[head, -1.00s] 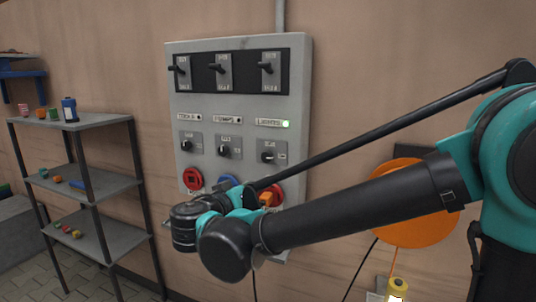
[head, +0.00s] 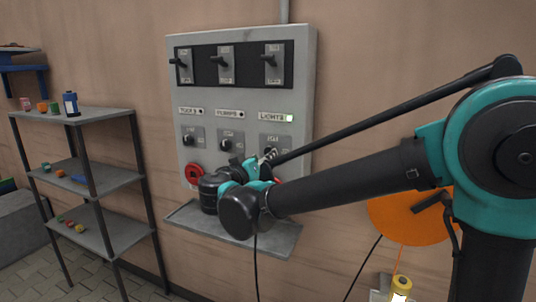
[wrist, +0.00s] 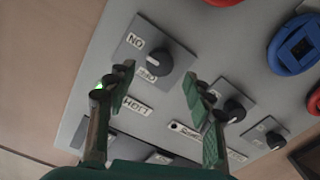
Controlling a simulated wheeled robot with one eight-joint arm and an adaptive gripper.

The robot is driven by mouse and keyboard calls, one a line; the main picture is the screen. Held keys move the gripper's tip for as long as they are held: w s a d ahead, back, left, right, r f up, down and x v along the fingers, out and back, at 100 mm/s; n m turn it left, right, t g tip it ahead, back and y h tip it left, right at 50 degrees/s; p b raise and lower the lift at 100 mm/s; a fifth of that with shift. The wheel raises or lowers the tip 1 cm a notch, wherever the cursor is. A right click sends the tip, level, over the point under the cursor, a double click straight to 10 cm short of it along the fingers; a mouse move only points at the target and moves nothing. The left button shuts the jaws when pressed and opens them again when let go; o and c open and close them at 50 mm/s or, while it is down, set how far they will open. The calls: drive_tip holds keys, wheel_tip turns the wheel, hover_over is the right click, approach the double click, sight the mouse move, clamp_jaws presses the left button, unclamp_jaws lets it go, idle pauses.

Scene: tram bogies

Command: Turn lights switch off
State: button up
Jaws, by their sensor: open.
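A grey control panel (head: 310,100) hangs on the wall. Its right column has a LIGHTS label (head: 270,117) beside a lit green lamp (head: 289,118). Below is the black rotary lights switch, partly hidden by my gripper (head: 266,158) in the head view. In the wrist view this lights switch (wrist: 158,63) shows as a round black knob on a grey plate with ON and OFF marks, seen upside down. My gripper (wrist: 160,82) is open, its fingertips either side of the knob's near edge; contact cannot be told.
Neighbouring rotary knobs (wrist: 233,110) sit close to the right finger. Lever switches (head: 222,62) line the panel's top. Red (head: 194,173) and blue (wrist: 294,45) sockets lie below the knobs. A tray (head: 270,236) juts out under the panel. A shelf rack (head: 105,178) stands left.

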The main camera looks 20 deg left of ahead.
drive_tip(key=shift+w+d, duration=0.2)
drive_tip(key=shift+w, duration=2.05)
drive_tip(key=c, duration=1.2)
